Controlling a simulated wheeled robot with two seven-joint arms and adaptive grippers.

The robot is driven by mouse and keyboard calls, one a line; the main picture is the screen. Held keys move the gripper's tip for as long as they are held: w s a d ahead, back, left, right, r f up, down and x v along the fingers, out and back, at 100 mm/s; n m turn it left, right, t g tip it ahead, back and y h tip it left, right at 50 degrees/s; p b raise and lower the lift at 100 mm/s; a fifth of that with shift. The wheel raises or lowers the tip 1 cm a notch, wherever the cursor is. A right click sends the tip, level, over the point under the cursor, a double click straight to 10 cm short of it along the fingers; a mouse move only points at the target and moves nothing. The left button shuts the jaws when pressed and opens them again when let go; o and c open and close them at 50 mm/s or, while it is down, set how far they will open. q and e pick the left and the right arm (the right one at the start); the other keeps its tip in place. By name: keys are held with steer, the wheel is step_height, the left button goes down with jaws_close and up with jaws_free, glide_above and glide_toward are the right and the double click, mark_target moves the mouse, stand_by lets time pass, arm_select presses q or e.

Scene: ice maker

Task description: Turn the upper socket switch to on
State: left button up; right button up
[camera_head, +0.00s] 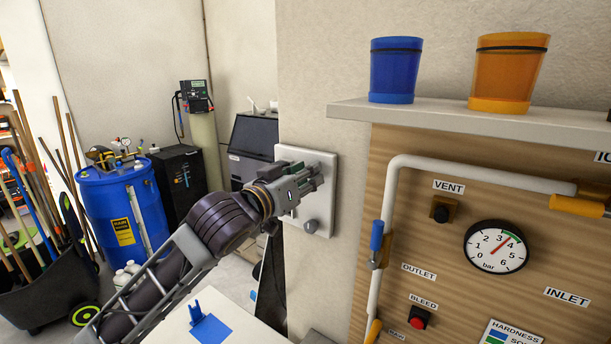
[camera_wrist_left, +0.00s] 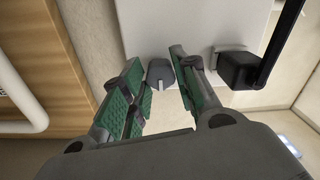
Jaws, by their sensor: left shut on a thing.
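A pale switch plate (camera_head: 326,165) is fixed to the wall left of the wooden panel. My left gripper (camera_head: 312,178) is at its upper part and covers the upper socket switch in the head view. A grey lower knob (camera_head: 311,226) shows below the gripper. In the left wrist view my left gripper (camera_wrist_left: 163,75) has its green-padded fingers on both sides of a grey knob (camera_wrist_left: 160,72), taken as the upper switch. The gripper is shut on it, though contact is hard to see. The switch's on or off setting cannot be read. My right gripper is out of view.
A shelf (camera_head: 440,117) with a blue cup (camera_head: 394,70) and an orange cup (camera_head: 508,72) juts out at upper right. The wooden panel carries a white pipe (camera_head: 387,190) and a gauge (camera_head: 496,247). A black boxy part (camera_wrist_left: 238,70) is beside the fingers in the wrist view.

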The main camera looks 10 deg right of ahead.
arm_select(q)
steer(key=shift+m, duration=0.4)
steer(key=m+p, duration=0.5)
steer(key=m, duration=1.2)
stand_by(0.6)
